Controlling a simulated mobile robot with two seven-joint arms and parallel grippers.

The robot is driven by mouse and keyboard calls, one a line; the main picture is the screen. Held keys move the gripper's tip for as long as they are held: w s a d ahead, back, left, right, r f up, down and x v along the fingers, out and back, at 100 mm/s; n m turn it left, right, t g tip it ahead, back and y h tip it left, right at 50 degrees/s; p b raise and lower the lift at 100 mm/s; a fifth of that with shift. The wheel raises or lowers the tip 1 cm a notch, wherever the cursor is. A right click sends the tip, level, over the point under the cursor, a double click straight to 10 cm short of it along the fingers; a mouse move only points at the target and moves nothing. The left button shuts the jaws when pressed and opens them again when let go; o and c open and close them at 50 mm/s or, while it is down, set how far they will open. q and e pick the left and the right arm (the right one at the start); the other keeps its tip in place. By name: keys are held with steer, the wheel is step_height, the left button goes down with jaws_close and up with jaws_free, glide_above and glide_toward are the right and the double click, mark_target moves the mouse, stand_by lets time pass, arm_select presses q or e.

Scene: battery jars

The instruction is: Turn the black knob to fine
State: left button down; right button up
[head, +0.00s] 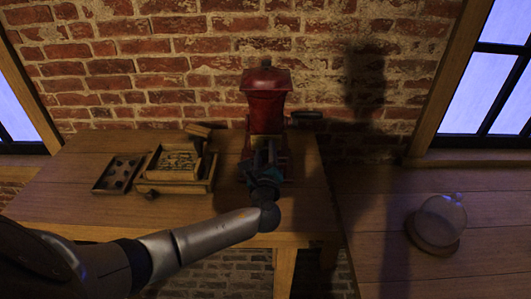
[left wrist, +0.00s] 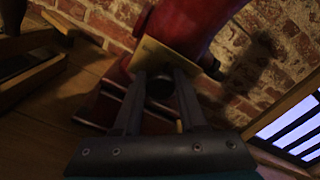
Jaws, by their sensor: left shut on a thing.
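A tall red grinder (head: 265,108) stands on the wooden table near the brick wall. In the left wrist view its red body (left wrist: 190,22) carries a brass plate (left wrist: 152,56), with no legible marking. The black knob (left wrist: 160,90) shows in front of this plate, between my fingers. My left gripper (head: 264,152) reaches the grinder's front and is shut on the knob; in the left wrist view its two fingers (left wrist: 160,82) lie on either side of it. In the head view the gripper hides the knob. My right gripper is not in view.
A wooden box (head: 151,180) with an open lid and a dark tray with round hollows (head: 118,173) stand left of the grinder. A glass dome (head: 443,216) on a wooden base stands on the right-hand table. Bare tabletop lies between.

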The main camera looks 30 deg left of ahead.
arm_select(q)
steer(key=n+b, duration=0.2)
steer(key=n, duration=0.1)
steer(key=n+b, duration=0.1)
steer(key=n, duration=0.1)
steer(key=shift+f, duration=0.25)
steer(key=n+b, duration=0.3)
steer(key=n, duration=0.2)
steer(key=shift+n+b, duration=0.3)
steer(key=shift+b, duration=0.1)
steer(key=shift+r, duration=0.1)
steer(key=c, duration=0.5)
jaws_free()
steer(key=shift+s, duration=0.1)
